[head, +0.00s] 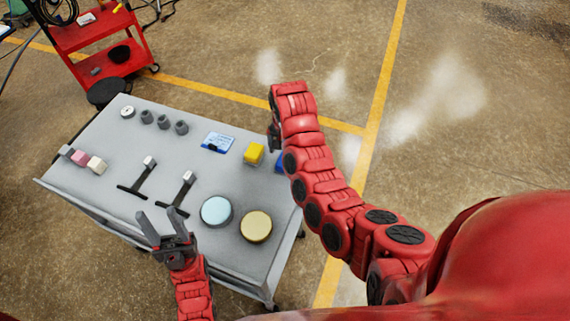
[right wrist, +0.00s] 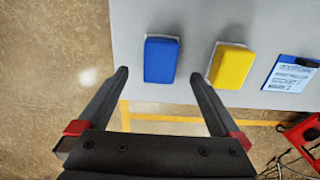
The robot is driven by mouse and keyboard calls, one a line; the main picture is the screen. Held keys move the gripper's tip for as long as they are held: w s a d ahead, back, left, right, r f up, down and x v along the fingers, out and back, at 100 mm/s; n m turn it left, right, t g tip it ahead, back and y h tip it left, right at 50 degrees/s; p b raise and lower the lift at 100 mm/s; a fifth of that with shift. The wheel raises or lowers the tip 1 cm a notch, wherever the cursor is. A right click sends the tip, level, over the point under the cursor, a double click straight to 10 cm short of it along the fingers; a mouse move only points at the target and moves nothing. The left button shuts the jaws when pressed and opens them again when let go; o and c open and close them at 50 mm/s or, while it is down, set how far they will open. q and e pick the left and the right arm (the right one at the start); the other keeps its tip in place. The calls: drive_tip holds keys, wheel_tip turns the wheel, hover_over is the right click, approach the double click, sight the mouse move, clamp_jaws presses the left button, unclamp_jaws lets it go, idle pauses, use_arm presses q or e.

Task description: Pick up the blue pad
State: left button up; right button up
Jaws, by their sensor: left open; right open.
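The blue pad (right wrist: 161,60) lies on a pale base on the grey table, ahead of my right gripper (right wrist: 158,82) in the right wrist view. That gripper is open and empty, its fingertips on either side of and just short of the pad's near edge. In the head view only a sliver of the blue pad (head: 280,162) shows behind my right arm at the table's right edge. My left gripper (head: 161,226) is open and empty over the table's front left part.
A yellow pad (head: 254,154) sits beside the blue one. The grey table (head: 110,215) also holds a blue-white card (head: 217,142), two round discs, two black T-shaped stands and several small parts. A red cart (head: 100,45) stands behind.

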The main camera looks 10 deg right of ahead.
drive_tip(key=f+p, duration=0.2)
drive_tip(key=f, duration=0.1)
drive_tip(key=shift+s+a+p, duration=0.15)
drive_tip(key=shift+s+p, duration=0.15)
drive_tip(key=shift+s, duration=0.05)
drive_tip(key=shift+f, duration=0.65)
drive_tip(key=shift+w+f, duration=0.15)
drive_tip(key=shift+f, duration=0.2)
drive_tip(key=c, duration=1.5)
drive_tip(key=shift+r, duration=0.1)
